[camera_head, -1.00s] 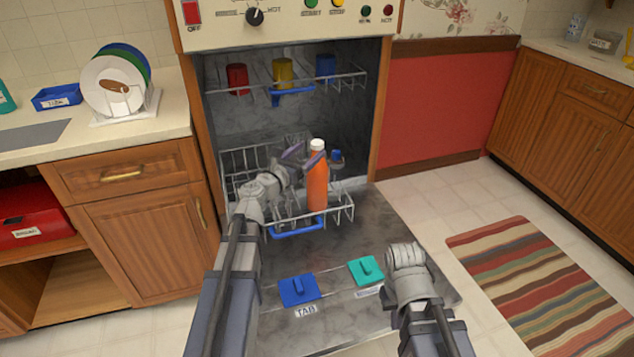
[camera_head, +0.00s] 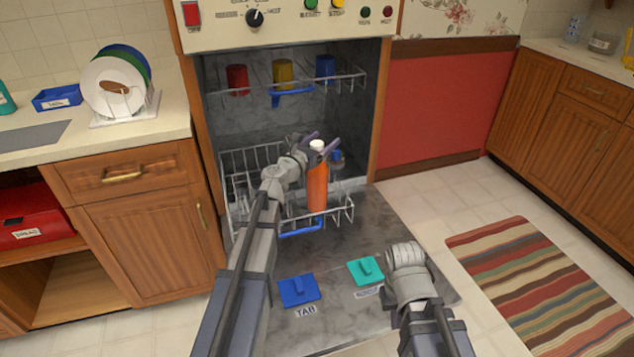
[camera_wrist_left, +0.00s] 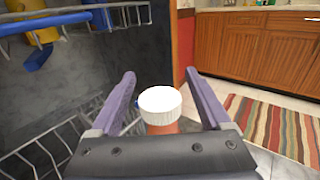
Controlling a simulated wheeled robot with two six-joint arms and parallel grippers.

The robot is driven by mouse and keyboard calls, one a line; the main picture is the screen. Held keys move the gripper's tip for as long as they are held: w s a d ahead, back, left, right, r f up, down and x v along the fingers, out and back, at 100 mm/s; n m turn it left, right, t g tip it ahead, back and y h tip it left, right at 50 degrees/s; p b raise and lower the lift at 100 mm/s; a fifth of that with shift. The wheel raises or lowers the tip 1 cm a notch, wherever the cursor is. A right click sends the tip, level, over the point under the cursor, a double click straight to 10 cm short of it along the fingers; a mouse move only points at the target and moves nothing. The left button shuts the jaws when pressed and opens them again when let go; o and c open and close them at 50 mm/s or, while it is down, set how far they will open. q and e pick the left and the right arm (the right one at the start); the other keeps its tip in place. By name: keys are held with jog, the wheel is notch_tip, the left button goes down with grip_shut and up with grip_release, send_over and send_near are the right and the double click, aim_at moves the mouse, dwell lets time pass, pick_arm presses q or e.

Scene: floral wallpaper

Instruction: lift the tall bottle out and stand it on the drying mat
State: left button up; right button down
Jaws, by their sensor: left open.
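The tall orange bottle (camera_head: 317,188) with a white cap stands upright in the lower dishwasher rack (camera_head: 345,214). My left gripper (camera_head: 322,144) is open at the height of the cap. In the left wrist view the white cap (camera_wrist_left: 160,103) shows between the two purple fingers (camera_wrist_left: 163,88), with a gap on each side; the bottle's lower part is hidden there. A flat grey mat (camera_head: 32,136), which looks like the drying mat, lies on the left counter. My right arm is at the lower right, and its fingers do not show.
A plate rack (camera_head: 125,112) and a blue tray (camera_head: 57,98) stand by the mat. A small blue-topped item (camera_head: 337,158) is beside the bottle. The upper rack (camera_head: 345,80) holds cups above.

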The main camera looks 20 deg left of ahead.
pick_arm(q)
grip_shut()
dwell(0.7)
dwell(0.7)
